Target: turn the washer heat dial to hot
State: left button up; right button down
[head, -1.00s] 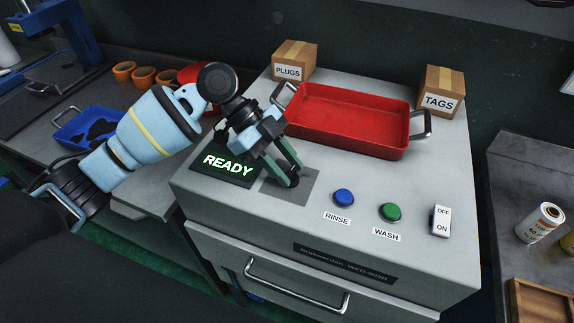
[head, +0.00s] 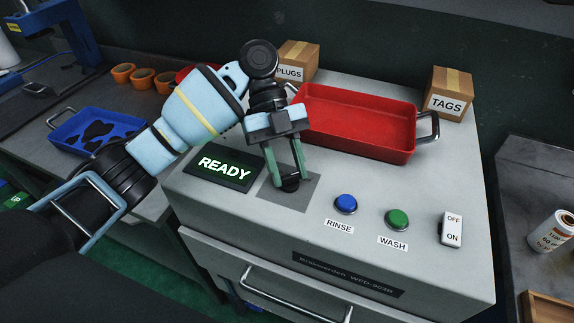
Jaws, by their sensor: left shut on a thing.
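The washer (head: 410,270) is a pale grey cabinet with a sloping control panel. Its heat dial (head: 290,184) is a small black knob on a darker grey square plate (head: 287,202), right of the lit READY display (head: 224,168). My left gripper (head: 288,180) points down over the plate, its green fingers shut on the dial. The fingers hide most of the dial and its marks, so I cannot tell its setting. My right gripper is not in view.
The panel also has a blue RINSE button (head: 346,204), a green WASH button (head: 398,219) and a white OFF/ON switch (head: 452,229). A red tray (head: 360,128) and boxes marked PLUGS (head: 298,58) and TAGS (head: 449,92) sit behind. A blue tray (head: 66,142) is at left.

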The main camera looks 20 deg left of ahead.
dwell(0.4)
pick_arm(q)
jog(key=o, duration=1)
jog(key=shift+v, duration=3.9)
